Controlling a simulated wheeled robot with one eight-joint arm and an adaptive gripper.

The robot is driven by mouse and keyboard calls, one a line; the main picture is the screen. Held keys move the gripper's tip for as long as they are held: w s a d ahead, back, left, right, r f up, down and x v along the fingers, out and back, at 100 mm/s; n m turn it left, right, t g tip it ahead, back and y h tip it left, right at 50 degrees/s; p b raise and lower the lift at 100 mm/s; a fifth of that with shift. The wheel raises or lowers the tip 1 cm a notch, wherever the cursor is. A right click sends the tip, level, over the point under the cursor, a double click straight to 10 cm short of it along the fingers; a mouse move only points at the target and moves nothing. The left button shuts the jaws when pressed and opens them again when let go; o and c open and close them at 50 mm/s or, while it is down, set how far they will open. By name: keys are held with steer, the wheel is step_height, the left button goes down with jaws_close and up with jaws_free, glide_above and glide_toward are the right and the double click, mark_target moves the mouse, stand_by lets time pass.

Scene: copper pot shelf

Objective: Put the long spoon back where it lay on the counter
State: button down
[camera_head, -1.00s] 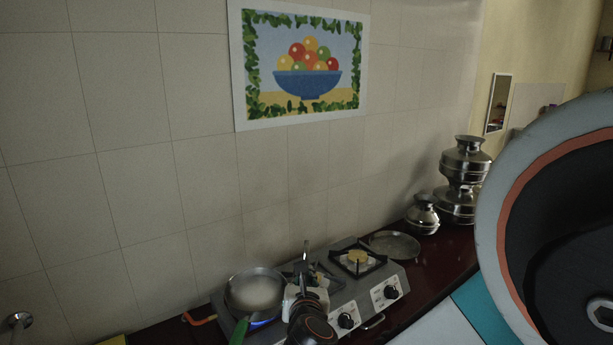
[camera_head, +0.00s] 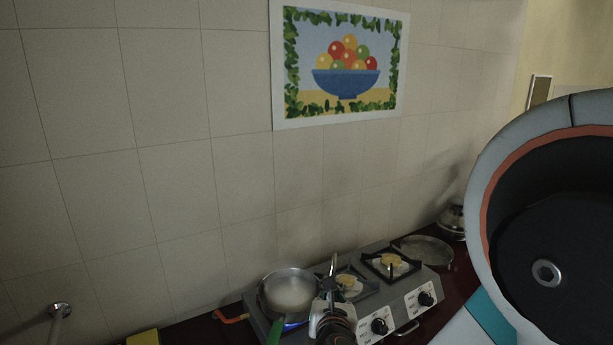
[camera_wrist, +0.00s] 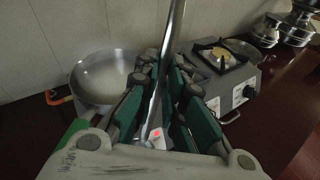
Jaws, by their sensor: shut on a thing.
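The long spoon (camera_wrist: 176,22) is a thin shiny metal rod, seen in the wrist view running from the top edge down between my green-padded fingers. A rounded shiny end shows low between them. My gripper (camera_wrist: 166,78) is shut on the spoon, which is steeply tilted in that view. In the head view my gripper (camera_head: 332,298) is over the front of the stove, just right of the pan, with a short piece of the spoon (camera_head: 333,264) above it. The dark red counter (camera_wrist: 268,108) shows right of the stove; its spot for the spoon cannot be told.
A metal pan (camera_head: 288,291) with pale contents and a green handle (camera_head: 275,331) sits on the left burner over a blue flame. The stove (camera_head: 400,290) has a free right burner. A round plate (camera_head: 427,250) and metal pots (camera_wrist: 300,20) stand beyond it. A tiled wall (camera_head: 150,180) closes the back.

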steer(key=w+d+f+m+h+b, duration=0.1)
steer(key=d+f+h+b, duration=0.1)
steer(key=d+f+b, duration=0.2)
steer(key=w+d+f+m+h+b, duration=0.1)
steer(key=d+f+b, duration=0.4)
steer(key=d, duration=0.5)
steer(key=shift+w+d+m+g+h+b, duration=0.15)
steer(key=shift+m+g+h+b, duration=0.25)
steer(key=shift+b, duration=0.4)
